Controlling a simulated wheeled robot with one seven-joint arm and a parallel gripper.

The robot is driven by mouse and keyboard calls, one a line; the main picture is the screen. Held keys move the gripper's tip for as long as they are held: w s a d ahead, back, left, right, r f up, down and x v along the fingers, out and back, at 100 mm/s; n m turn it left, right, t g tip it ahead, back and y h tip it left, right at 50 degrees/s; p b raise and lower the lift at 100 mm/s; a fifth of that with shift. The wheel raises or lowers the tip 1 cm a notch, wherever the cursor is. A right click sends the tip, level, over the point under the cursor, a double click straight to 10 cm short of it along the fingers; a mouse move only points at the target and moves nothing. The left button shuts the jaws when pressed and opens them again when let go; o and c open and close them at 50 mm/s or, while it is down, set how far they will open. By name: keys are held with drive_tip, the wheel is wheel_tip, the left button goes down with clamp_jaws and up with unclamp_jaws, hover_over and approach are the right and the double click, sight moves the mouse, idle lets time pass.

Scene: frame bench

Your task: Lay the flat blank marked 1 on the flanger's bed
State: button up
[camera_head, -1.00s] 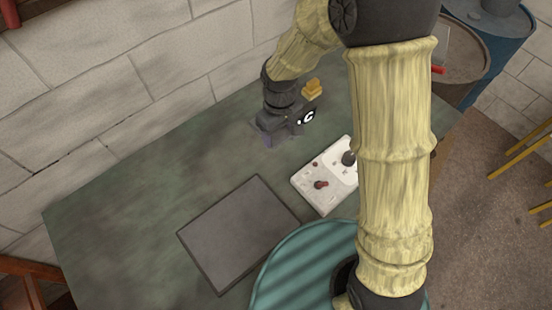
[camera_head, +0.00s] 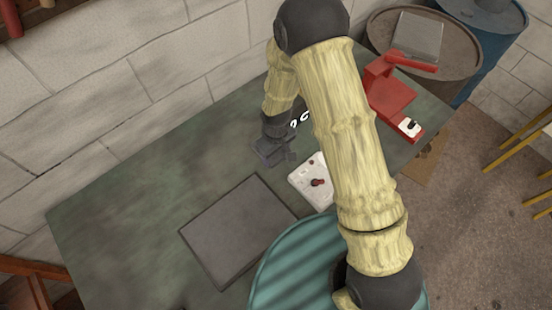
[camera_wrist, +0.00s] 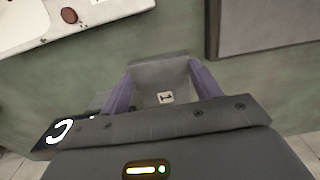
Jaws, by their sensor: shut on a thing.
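My gripper (camera_wrist: 162,84) has purple fingers and is shut on a small grey flat blank (camera_wrist: 160,72). A pale label with a dark mark, looking like a 1 on its side, shows on the blank. In the head view my gripper (camera_head: 275,158) is over the green bench, left of the white panel; the blank is hard to make out there. A red machine (camera_head: 392,96) with a flat top and a red bar looks like the flanger. It is at the bench's right end, well right of my gripper and partly behind my arm. A white tag sits on its front end.
The white panel (camera_head: 308,180) with a red knob lies near my gripper, partly behind my arm. A dark grey plate (camera_head: 238,230) lies on the green bench (camera_head: 120,220). A teal round top (camera_head: 290,270) is in front. Drums (camera_head: 380,30) stand beyond the red machine.

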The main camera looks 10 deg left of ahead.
sight(276, 156)
drive_tip(key=shift+f+p, duration=0.6)
drive_tip(key=shift+f, duration=1.55)
drive_tip(key=shift+f, duration=0.2)
drive_tip(key=o, duration=1.5)
drive_tip(key=shift+r, duration=0.1)
wheel_tip(276, 156, up, 12)
drive_tip(key=b, duration=0.3)
drive_tip(key=shift+r, duration=0.15)
